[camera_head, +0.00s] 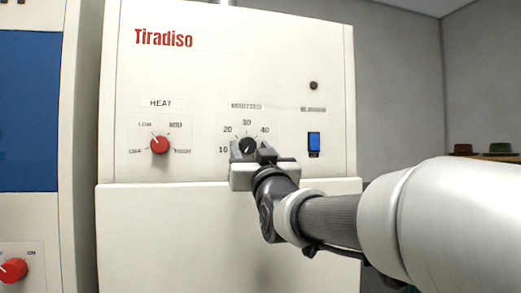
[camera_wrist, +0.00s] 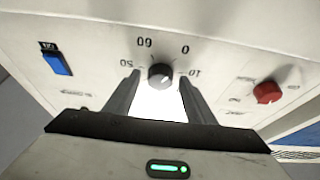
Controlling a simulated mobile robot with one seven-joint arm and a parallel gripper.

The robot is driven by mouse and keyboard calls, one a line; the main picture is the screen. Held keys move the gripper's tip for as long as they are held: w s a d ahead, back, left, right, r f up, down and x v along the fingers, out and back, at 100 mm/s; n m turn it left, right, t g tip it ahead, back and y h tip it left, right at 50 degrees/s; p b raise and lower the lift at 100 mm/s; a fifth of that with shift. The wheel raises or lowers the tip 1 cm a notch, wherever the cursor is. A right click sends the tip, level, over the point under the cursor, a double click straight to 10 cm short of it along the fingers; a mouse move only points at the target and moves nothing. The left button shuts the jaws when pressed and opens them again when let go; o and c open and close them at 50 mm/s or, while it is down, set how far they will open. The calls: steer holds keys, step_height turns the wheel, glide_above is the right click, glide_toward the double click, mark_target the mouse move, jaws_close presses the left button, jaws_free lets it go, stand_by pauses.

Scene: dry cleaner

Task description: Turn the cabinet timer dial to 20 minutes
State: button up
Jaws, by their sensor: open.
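The black timer dial (camera_head: 248,146) sits on the white cabinet's front under a label that looks like MINUTES. In the head view the marks 10, 20, 30 and 40 show around its upper side. In the wrist view, turned over, the dial (camera_wrist: 160,75) shows near 50, 60, 0 and 10. It has a small pale mark, but I cannot tell which number it points to. My gripper (camera_head: 253,153) is in front of the dial and hides its lower part. In the wrist view the open fingers (camera_wrist: 159,84) stand on either side of the dial, apparently with gaps.
A red HEAT knob (camera_head: 159,145) is left of the dial, and a blue switch (camera_head: 314,142) is right of it. A small dark round part (camera_head: 313,86) is above the switch. Another red knob (camera_head: 13,269) is on the neighbouring unit at lower left. Hats (camera_head: 499,149) lie far right.

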steer(key=c, duration=1)
steer(key=shift+c, duration=0.2)
steer(key=shift+f+m, duration=0.1)
steer(key=shift+m, duration=0.2)
